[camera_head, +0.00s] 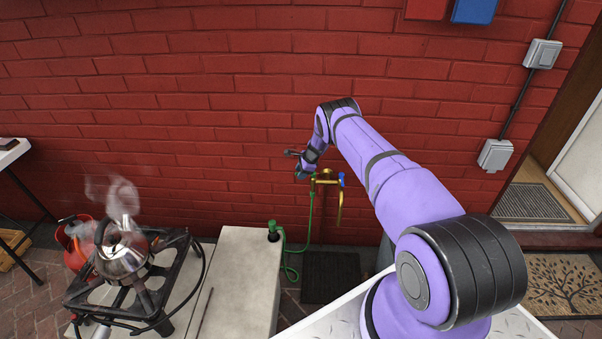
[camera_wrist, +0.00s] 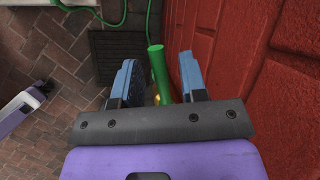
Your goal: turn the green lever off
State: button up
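The brass tap (camera_head: 326,181) stands out from the red brick wall, with a blue handle (camera_head: 341,179) on its right and a green part at its left. In the wrist view, the green lever (camera_wrist: 160,73) is a thick green bar between my two blue-grey fingers, with a gap on each side. A bit of brass (camera_wrist: 157,99) shows below it. My gripper (camera_wrist: 160,80) is open. In the head view my gripper (camera_head: 299,165) is small, just above and left of the tap, and the lever's pose is hard to make out.
A green hose (camera_head: 310,218) hangs beside the tap to a green fitting (camera_head: 273,231) on a pale concrete block (camera_head: 237,280). The wall (camera_wrist: 275,85) is close to my gripper's right finger. A steaming kettle (camera_head: 121,258) sits on a burner at left. A dark drain (camera_head: 330,276) lies below.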

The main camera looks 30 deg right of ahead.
jog(key=shift+c, duration=0.4)
grip_shut()
